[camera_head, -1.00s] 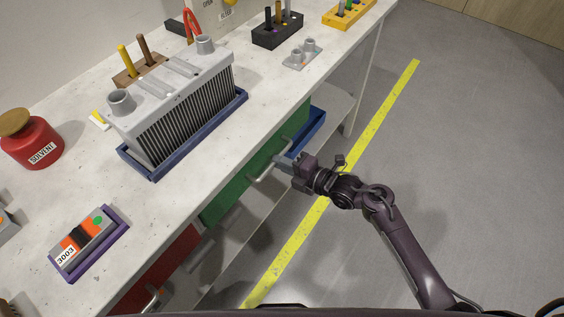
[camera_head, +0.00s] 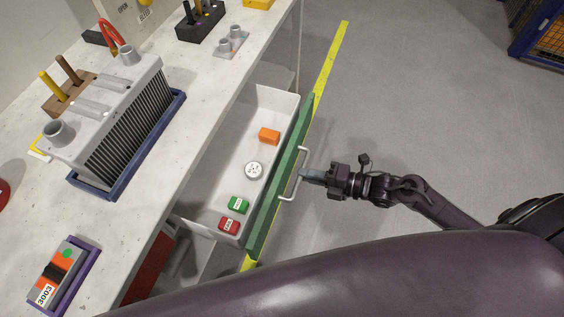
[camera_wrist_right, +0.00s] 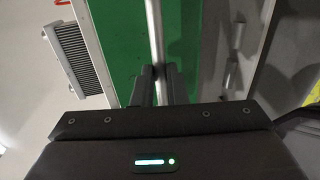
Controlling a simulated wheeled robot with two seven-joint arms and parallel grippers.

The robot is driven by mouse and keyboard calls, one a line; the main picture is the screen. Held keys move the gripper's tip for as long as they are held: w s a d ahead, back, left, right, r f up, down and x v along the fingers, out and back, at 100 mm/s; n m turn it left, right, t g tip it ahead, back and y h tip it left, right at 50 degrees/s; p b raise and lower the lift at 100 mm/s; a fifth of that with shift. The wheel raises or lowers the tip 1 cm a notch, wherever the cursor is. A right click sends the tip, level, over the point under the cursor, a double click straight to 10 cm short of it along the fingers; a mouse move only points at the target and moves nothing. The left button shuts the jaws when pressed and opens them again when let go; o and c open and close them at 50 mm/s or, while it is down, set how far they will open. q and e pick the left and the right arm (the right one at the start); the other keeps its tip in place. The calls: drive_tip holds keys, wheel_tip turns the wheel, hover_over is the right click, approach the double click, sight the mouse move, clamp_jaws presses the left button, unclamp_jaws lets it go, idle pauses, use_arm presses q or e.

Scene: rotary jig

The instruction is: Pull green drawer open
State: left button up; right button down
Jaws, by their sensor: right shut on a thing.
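The green drawer (camera_head: 280,178) stands pulled out from under the workbench, and its white inside shows in the head view. Its pale bar handle (camera_head: 300,158) is on the green front. My right gripper (camera_head: 304,174) is shut on the handle near its middle. In the right wrist view the handle (camera_wrist_right: 155,30) runs between the fingers (camera_wrist_right: 158,84), in front of the green panel (camera_wrist_right: 112,40). The drawer holds an orange block (camera_head: 269,136), a round white piece (camera_head: 254,170), a green block (camera_head: 238,204) and a red block (camera_head: 229,226). My left gripper is not in view.
The workbench (camera_head: 150,205) carries a finned radiator-like unit (camera_head: 120,115) in a blue tray and a labelled 3003 device (camera_head: 60,272) in a purple tray. A red drawer (camera_head: 150,265) is below. Grey floor with a yellow line (camera_head: 330,60) is open at the right.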

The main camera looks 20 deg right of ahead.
drive_tip(key=f+p+v, duration=0.1)
drive_tip(key=v, duration=0.6)
drive_tip(key=shift+s+d+f, duration=0.25)
drive_tip(key=shift+d, duration=0.15)
drive_tip(key=c, duration=1.5)
unclamp_jaws()
drive_tip(key=shift+o, duration=0.2)
drive_tip(key=v, duration=0.7)
drive_tip(key=shift+s+d, duration=0.2)
drive_tip(key=shift+d, duration=0.1)
